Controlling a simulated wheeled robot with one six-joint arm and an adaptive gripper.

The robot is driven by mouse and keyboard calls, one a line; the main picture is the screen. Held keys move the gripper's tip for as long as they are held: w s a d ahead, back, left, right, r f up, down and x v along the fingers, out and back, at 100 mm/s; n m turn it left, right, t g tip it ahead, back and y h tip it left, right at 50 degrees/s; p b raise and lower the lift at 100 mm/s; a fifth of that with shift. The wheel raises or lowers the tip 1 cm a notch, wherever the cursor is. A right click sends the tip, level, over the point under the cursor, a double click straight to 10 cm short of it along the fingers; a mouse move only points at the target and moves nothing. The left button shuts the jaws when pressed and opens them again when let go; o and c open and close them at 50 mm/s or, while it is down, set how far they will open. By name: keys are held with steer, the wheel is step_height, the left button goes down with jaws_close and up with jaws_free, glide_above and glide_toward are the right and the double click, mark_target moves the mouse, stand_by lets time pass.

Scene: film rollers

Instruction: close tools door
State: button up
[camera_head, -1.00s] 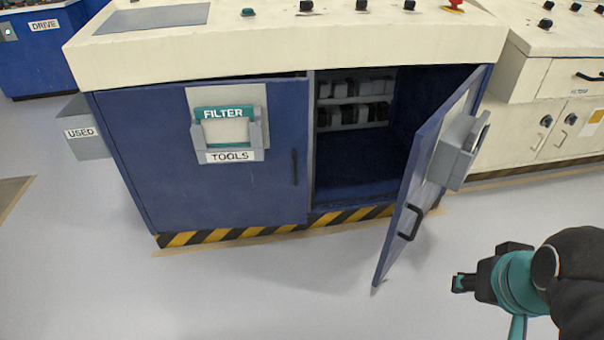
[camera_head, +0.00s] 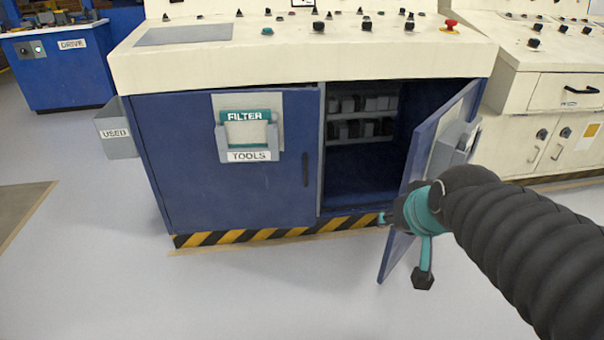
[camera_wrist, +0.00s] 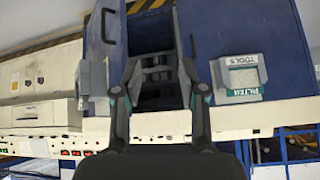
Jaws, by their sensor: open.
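The blue cabinet (camera_head: 230,200) has its left door shut, with a holder labelled TOOLS (camera_head: 249,155) on it. Its right door (camera_head: 396,258) stands swung open toward me, with a grey holder (camera_head: 455,145) on its outer face. In the wrist view, which is upside down, this open door (camera_wrist: 97,52) and its dark handle (camera_wrist: 109,24) are at the left. My gripper (camera_head: 385,218) is in front of the door's lower half and hides its handle in the head view. The gripper (camera_wrist: 160,68) is open and empty, pointing at the cabinet opening. Contact with the door cannot be told.
The opening shows a shelf with several dark and grey items (camera_head: 362,105). A grey USED bin (camera_head: 115,130) hangs at the cabinet's left side. Cream cabinets (camera_head: 545,140) stand close at the right. The floor (camera_head: 260,295) in front is clear.

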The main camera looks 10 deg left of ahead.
mark_target(305, 170)
steer(key=w+a+f+t+b, duration=0.1)
steer(key=w+a+f+t, duration=0.2)
steer(key=w, duration=0.6)
steer(key=w+a+f+t+y+b, duration=0.1)
steer(key=w+a+f, duration=0.1)
steer(key=w+a, duration=0.55)
steer(key=w+a+f+t+b, duration=0.1)
steer(key=w+a+f+t, duration=0.15)
steer(key=w, duration=0.75)
steer(key=w+a+f+t+h+b, duration=0.1)
steer(key=w+a+f, duration=0.2)
steer(key=f, duration=0.3)
steer(key=w+a+f+m+t+h, duration=0.1)
steer(key=w+a+f, duration=0.2)
steer(key=f, duration=0.2)
steer(key=w+a+f+t+h+b, duration=0.1)
steer(key=w+a+f+t, duration=0.15)
steer(key=f, duration=0.35)
steer(key=shift+g, duration=0.4)
steer(key=w, duration=1.3)
steer(key=shift+w+a+r, duration=0.2)
steer(key=shift+w, duration=0.15)
jaws_close()
